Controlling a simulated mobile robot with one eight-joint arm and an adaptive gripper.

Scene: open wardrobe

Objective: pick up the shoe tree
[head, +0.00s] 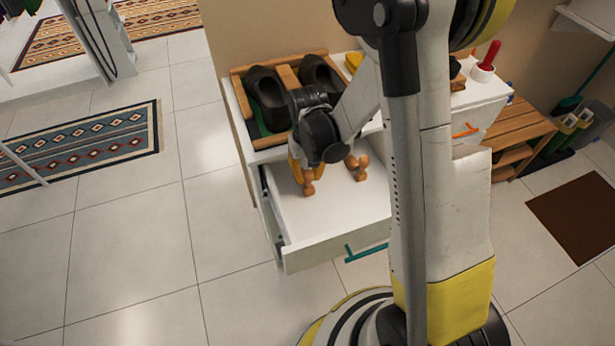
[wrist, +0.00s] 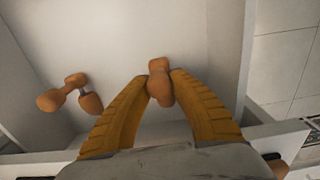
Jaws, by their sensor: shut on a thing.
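An orange-brown wooden shoe tree (head: 308,187) is between the yellow fingers of my gripper (head: 302,172), over the open white drawer (head: 335,218). In the wrist view the ribbed fingers (wrist: 160,84) close on this shoe tree (wrist: 159,88) from both sides, and part of it is hidden between them. I cannot tell whether it touches the drawer floor. A second wooden shoe tree (head: 357,164) lies in the drawer, apart from my gripper; it also shows at the left of the wrist view (wrist: 70,93).
Dark clogs (head: 268,98) sit in a wooden tray on the cabinet top behind the drawer. The drawer's walls surround my gripper, and a teal handle (head: 366,252) is on its front. A wooden bench (head: 520,130) stands at right. Tiled floor at left is clear beside a patterned rug (head: 85,148).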

